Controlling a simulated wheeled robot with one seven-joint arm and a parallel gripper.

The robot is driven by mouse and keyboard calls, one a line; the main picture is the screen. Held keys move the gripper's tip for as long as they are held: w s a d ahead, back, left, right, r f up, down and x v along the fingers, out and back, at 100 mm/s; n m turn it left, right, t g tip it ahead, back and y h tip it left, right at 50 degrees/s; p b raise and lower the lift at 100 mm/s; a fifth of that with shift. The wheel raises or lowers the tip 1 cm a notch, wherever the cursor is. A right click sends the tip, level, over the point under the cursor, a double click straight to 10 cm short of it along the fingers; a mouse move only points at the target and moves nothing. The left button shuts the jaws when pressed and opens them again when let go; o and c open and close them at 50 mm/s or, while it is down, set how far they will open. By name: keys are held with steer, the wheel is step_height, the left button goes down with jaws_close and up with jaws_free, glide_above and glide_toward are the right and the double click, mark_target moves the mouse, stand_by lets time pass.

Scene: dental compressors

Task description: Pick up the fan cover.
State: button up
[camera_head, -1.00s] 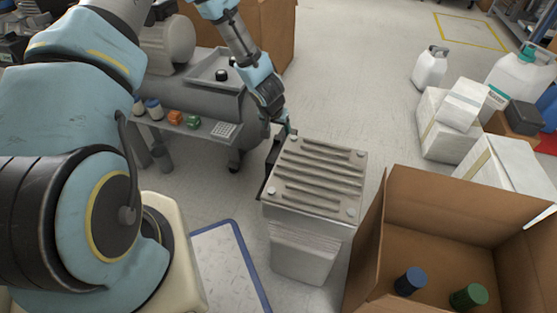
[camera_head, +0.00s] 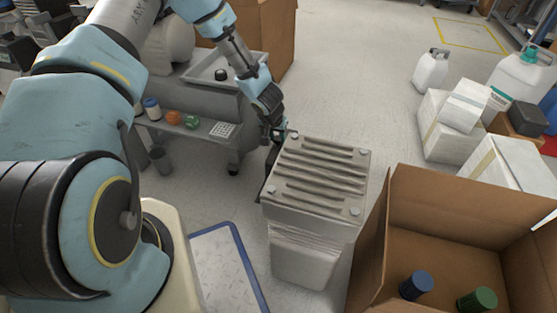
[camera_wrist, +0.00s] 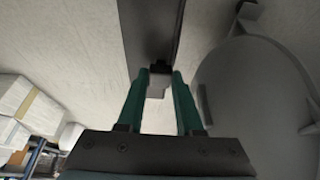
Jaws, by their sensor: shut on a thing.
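My gripper (camera_head: 285,133) is beside the upper left corner of the ribbed grey stand in the head view. In the wrist view its two teal fingers (camera_wrist: 158,78) are closed around a small light block at the end of a long dark piece (camera_wrist: 152,30). I take this dark piece to be the fan cover. In the head view only a dark strip of it (camera_head: 267,172) shows at the left side of the stand. The rest is hidden, and I cannot tell whether it touches the stand.
The ribbed stand (camera_head: 318,175) is close by. A compressor table (camera_head: 215,130) with a grey tank is at the left; a rounded grey body (camera_wrist: 260,105) fills the wrist view's right. An open carton (camera_head: 450,215) holds two cylinders. Clear floor (camera_head: 365,90) lies behind the stand.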

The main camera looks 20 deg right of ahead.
jaws_close()
stand_by(0.8)
